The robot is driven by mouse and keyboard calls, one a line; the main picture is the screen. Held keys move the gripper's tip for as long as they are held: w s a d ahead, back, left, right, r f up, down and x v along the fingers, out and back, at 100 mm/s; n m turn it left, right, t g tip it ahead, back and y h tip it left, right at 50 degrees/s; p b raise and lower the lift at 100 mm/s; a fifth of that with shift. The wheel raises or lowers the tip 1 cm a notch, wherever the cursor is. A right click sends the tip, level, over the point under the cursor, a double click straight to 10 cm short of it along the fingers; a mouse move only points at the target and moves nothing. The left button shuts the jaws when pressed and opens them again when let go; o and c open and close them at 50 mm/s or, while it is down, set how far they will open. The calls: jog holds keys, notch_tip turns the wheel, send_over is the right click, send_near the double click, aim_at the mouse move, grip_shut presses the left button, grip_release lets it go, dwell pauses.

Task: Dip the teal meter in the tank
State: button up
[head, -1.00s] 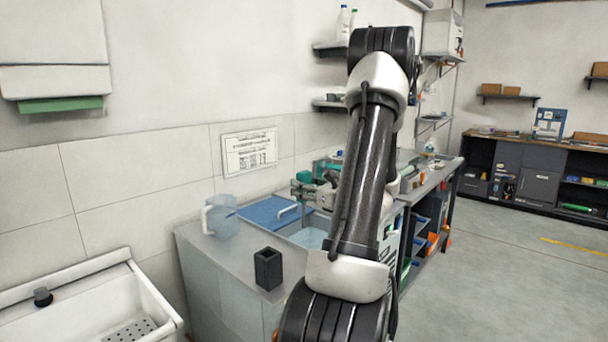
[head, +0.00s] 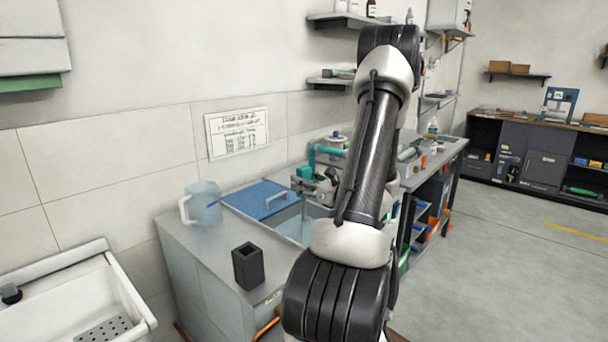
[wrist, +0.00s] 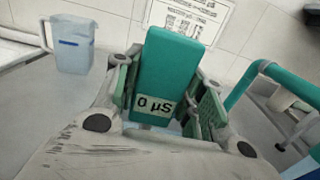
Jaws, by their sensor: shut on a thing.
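The teal meter (wrist: 178,65) is held between the pads of my gripper (wrist: 168,100). Its display reads 0 µS in the wrist view. In the head view the teal meter (head: 304,172) shows small beside my gripper (head: 309,185), with a thin dark probe hanging below it. The tank (head: 284,215) is set in the grey counter, with pale blue liquid in its open part and a blue lid (head: 258,197) over its back left part. The meter is above the tank's open part. I cannot tell whether the probe tip touches the liquid. My arm hides the tank's right side.
A clear jug (head: 203,204) stands left of the tank, and a black square holder (head: 248,266) stands at the counter's front. A teal bent pipe (wrist: 262,75) rises close on the right in the wrist view. A white sink (head: 70,300) is at the lower left.

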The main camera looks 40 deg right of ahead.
aim_at(304, 206)
jog(key=shift+f, duration=4.35)
jog(key=shift+r, duration=0.15)
jog(key=shift+r, duration=6.1)
